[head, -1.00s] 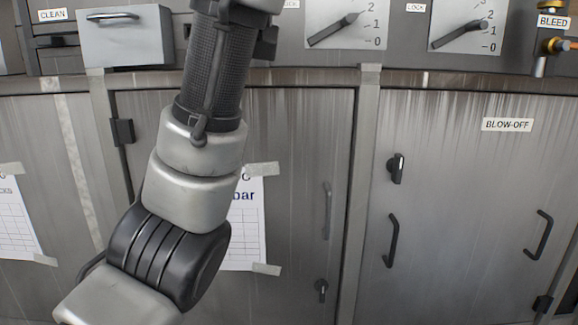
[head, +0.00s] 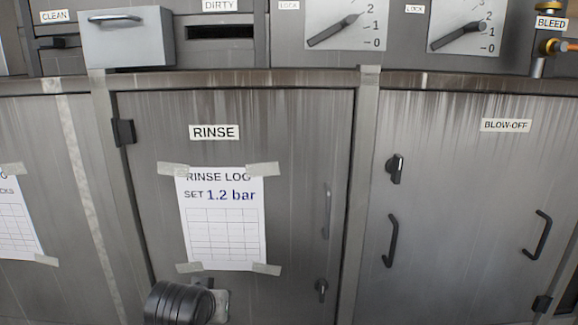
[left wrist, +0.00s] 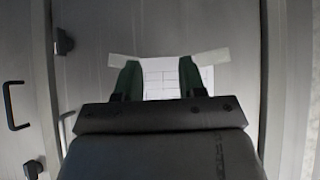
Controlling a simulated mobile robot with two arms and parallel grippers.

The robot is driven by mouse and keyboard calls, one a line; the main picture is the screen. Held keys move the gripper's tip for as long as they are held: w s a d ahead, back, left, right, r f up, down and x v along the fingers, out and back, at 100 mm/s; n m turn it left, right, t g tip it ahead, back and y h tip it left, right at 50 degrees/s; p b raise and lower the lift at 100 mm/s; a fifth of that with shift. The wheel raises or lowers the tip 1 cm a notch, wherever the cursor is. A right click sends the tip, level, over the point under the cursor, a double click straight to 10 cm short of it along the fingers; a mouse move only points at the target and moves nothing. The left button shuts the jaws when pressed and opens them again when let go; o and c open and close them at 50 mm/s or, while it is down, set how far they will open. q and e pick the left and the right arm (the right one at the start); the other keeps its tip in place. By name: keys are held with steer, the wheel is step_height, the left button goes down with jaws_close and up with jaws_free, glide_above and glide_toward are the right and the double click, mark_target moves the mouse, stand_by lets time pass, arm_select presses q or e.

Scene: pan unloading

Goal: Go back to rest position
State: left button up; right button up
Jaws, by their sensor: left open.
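In the left wrist view my left gripper (left wrist: 158,72) is open, with its two dark green fingers apart and nothing between them. A white printed sheet on a grey panel shows beyond the fingers, apart from them as far as I can tell. In the head view only a black ribbed part of my arm shows at the bottom edge, low in front of the RINSE door (head: 300,200). The gripper fingers are hidden from the head view. My right gripper is in neither view.
The RINSE door carries a taped log sheet (head: 222,222). The BLOW-OFF door (head: 455,200) is shut at right. Above are a grey box front with a handle (head: 127,40), a DIRTY slot (head: 220,31), two dials (head: 333,28) and a brass BLEED valve (head: 555,45). The space before the doors is mostly clear.

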arm_select(q)
steer(key=s+a+f+m+g, duration=0.1)
steer(key=s+a+f+g, duration=0.1)
steer(key=s+f, duration=0.6)
steer(key=s+a+f+g, duration=0.2)
steer(key=s+f, duration=0.2)
steer(key=s, duration=0.7)
steer(key=s+a+f+m+g, duration=0.1)
steer(key=s+a+f+g, duration=0.1)
steer(key=s+f, duration=0.6)
step_height(320, 180, down, 23)
steer(key=s+g, duration=0.1)
steer(key=s, duration=0.2)
steer(key=s+a+f+g, duration=0.1)
steer(key=s+a+f, duration=0.1)
steer(key=s+f, duration=1.4)
steer(key=shift+s+a+f, duration=0.15)
steer(key=shift+a+f, duration=0.2)
steer(key=shift+f, duration=0.2)
